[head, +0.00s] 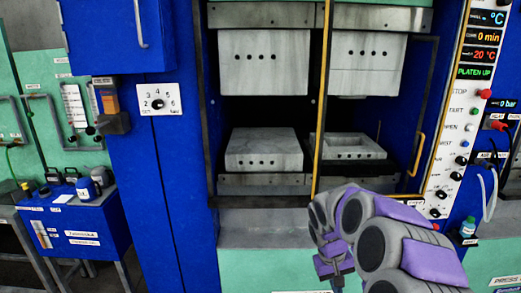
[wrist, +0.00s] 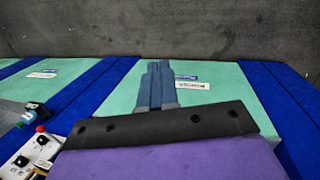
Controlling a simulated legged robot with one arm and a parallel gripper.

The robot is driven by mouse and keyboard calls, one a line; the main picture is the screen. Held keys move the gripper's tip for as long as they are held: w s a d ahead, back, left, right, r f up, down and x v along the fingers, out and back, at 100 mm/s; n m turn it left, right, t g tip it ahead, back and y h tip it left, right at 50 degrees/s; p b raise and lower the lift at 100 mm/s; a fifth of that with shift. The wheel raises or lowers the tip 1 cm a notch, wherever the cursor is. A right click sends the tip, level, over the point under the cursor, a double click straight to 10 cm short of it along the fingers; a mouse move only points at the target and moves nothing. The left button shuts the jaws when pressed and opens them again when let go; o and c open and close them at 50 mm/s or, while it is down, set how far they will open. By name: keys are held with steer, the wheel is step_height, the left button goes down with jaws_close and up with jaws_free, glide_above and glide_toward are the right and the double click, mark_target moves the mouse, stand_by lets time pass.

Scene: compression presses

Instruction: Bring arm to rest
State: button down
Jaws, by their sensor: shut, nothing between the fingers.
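My gripper (wrist: 158,68) shows in the wrist view with its two dark fingers together and nothing between them. It points toward a pale green panel (wrist: 210,108) with small labels on it; I cannot tell the gap. In the head view my grey and purple arm reaches in from the lower right and bends down in front of the press. The fingers are hard to make out there, at the lower edge.
The press stands open, with upper blocks (head: 251,58) above lower blocks (head: 264,151). A yellow-edged guard frame (head: 322,100) stands in front. A control panel (head: 462,120) is at right. A blue cart (head: 88,222) with bottles stands at left. A grey wall (wrist: 230,30) is beyond the panels.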

steer(key=s+a+r+y, duration=0.1)
steer(key=s+a+r, duration=0.2)
steer(key=s, duration=0.4)
steer(key=s+a+r, duration=0.2)
steer(key=s+r, duration=0.2)
steer(key=s, duration=0.3)
steer(key=s+a+m+g+y, duration=0.1)
steer(key=s+a, duration=0.1)
steer(key=s, duration=1.9)
steer(key=shift+s+a, duration=0.2)
steer(key=shift+s, duration=0.05)
steer(key=shift+r, duration=0.1)
steer(key=shift+d, duration=0.1)
